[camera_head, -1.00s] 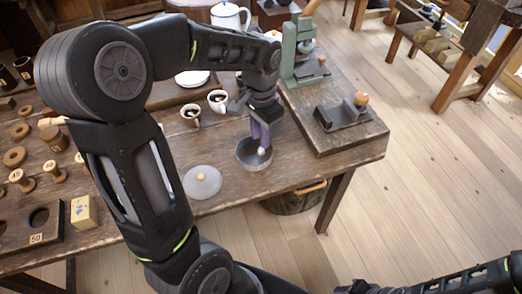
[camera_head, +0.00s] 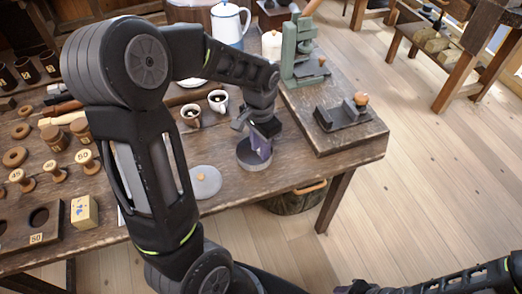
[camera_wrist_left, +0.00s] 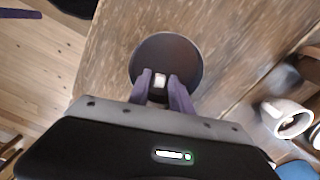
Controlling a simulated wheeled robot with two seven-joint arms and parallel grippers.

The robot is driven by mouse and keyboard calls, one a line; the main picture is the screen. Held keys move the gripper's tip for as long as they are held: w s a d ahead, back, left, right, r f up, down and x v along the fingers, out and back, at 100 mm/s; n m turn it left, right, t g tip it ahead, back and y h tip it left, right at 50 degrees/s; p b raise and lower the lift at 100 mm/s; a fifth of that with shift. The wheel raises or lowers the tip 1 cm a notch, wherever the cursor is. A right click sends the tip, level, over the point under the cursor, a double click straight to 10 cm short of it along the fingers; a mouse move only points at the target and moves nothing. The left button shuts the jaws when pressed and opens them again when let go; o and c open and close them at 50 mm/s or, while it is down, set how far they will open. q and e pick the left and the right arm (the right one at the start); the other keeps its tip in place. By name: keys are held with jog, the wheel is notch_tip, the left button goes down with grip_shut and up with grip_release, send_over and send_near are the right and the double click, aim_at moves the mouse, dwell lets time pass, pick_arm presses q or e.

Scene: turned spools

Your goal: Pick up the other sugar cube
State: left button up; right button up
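A white sugar cube (camera_wrist_left: 160,79) shows in the left wrist view inside a round grey tin (camera_wrist_left: 194,60). The tin also stands near the table's front edge in the head view (camera_head: 254,165). My left gripper (camera_head: 262,150) reaches down into the tin with purple fingers. In the left wrist view its fingertips (camera_wrist_left: 160,80) are apart, one on each side of the cube, with a small gap seeming to show beside it. The cube is hidden in the head view. My right gripper is out of view; only part of its arm shows at the bottom right.
A wooden board (camera_head: 375,134) with a metal tool lies to the right. Wooden spools fill the left side.

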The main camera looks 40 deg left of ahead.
pick_arm(q)
jog(key=shift+c, duration=0.4)
grip_shut()
jog(key=shift+r, duration=0.1)
notch_tip(320, 180, up, 10)
dwell(0.7)
dwell(0.5)
